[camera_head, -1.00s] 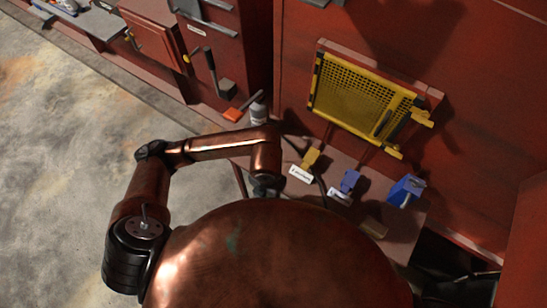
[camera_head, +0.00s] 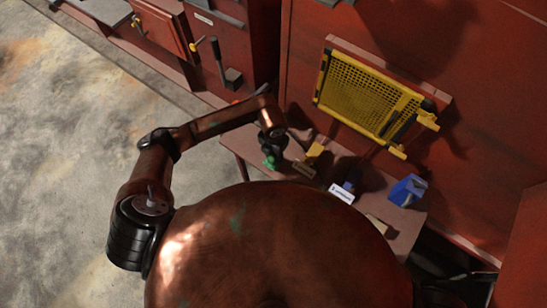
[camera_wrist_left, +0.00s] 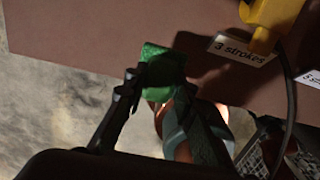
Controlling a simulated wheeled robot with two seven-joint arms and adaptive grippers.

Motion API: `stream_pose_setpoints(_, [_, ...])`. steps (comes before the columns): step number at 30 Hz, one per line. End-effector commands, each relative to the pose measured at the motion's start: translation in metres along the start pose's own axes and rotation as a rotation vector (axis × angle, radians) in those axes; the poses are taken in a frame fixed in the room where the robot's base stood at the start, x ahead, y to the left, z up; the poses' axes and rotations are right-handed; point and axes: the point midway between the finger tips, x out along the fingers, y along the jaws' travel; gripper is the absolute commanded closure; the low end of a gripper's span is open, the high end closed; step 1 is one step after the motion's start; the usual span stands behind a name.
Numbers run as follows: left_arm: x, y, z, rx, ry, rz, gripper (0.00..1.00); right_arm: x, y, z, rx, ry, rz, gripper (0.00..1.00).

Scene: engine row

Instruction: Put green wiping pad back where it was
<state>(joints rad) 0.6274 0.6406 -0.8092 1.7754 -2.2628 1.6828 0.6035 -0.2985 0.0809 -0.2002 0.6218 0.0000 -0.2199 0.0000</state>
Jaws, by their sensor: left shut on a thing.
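The green wiping pad (camera_wrist_left: 163,66) is between the fingers of my left gripper (camera_wrist_left: 158,84) in the left wrist view. It overlaps the front edge of the brown bench (camera_wrist_left: 85,30) there; I cannot tell whether it touches the bench. In the head view the pad (camera_head: 270,162) is a small green patch under my left gripper (camera_head: 271,152), near the bench's left end. The gripper is shut on the pad. My right gripper is not in view.
A "3 strokes" label (camera_wrist_left: 240,49) lies right of the pad. A yellow mesh panel (camera_head: 365,100) is behind.

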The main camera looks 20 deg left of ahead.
Motion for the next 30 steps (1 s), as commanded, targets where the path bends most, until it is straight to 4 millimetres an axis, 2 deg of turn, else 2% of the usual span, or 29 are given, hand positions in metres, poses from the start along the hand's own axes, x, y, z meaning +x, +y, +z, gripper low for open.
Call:
stream_pose_setpoints(5, [0.008, 0.004, 0.005, -0.001, 0.001, -0.001, 0.95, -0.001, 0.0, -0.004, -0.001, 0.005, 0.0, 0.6])
stream_pose_setpoints(12, [0.037, 0.004, 0.006, 0.0, 0.003, -0.001, 0.95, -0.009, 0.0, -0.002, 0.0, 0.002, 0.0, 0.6])
stream_pose_setpoints(18, [0.041, 0.005, 0.006, 0.001, 0.0, 0.0, 0.95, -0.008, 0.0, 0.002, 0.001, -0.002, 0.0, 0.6])
stream_pose_setpoints(19, [0.041, 0.005, 0.006, 0.001, 0.0, 0.0, 0.75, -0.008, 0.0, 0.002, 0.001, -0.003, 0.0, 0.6])
stream_pose_setpoints(26, [0.041, 0.005, 0.006, 0.001, 0.0, 0.0, 0.59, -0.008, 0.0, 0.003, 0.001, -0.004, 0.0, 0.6])
stream_pose_setpoints(30, [0.041, 0.005, 0.006, 0.001, 0.0, 0.0, 0.59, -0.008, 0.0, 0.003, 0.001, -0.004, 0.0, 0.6])
